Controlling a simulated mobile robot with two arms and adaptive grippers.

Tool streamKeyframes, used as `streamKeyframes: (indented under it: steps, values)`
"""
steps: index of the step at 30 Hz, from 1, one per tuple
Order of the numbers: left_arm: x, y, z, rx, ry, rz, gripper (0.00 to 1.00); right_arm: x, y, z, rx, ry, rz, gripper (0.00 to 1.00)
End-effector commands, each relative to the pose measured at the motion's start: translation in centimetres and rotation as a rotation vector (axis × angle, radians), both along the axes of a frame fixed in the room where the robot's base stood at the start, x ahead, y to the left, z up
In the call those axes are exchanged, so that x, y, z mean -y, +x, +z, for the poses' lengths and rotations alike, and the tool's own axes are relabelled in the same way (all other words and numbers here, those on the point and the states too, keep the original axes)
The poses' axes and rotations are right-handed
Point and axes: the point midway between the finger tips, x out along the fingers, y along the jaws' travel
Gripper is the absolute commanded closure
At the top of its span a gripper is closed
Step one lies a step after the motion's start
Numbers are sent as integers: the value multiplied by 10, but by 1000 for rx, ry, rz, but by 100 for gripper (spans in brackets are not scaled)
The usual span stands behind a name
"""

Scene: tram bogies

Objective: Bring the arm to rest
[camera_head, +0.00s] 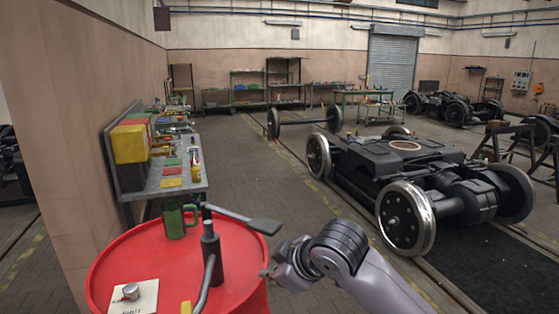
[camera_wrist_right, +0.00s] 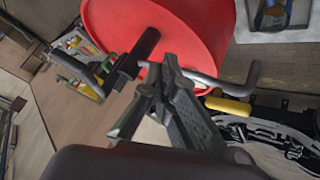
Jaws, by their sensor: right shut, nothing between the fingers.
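My right arm (camera_head: 345,250) comes in from the lower right of the head view. My right gripper (camera_head: 270,273) is beside the right rim of a red drum (camera_head: 110,262). In the right wrist view the gripper's fingers (camera_wrist_right: 165,85) are together with nothing between them, in front of the red drum (camera_wrist_right: 205,25). A dark upright post with a bent grey handle (camera_head: 210,245) stands at the drum top, left of the gripper. My left gripper does not show in the head view.
A green mug (camera_head: 176,221) and a white paper with a small metal knob (camera_head: 130,292) are on the drum. A workbench (camera_head: 180,181) with tools stands behind it. A tram bogie (camera_head: 400,165) stands at right. The floor between (camera_head: 260,185) is clear.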

Motion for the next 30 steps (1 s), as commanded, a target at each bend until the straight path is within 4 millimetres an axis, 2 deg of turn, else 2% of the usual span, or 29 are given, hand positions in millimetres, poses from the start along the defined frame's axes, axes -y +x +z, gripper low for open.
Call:
streamKeyframes:
  steps: [1,8,14,18,24,30]
  values:
    - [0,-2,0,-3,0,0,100,1,-11,-21,-34,28,-17,100]
    - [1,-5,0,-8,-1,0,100,25,-57,-96,-153,136,-165,100]
    - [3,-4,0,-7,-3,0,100,64,-106,-157,-259,186,-351,100]
    - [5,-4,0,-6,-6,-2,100,100,-150,-196,-335,188,-502,100]
    - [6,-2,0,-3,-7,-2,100,150,-212,-234,-415,144,-697,100]
    - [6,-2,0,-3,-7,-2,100,187,-262,-252,-466,87,-829,100]
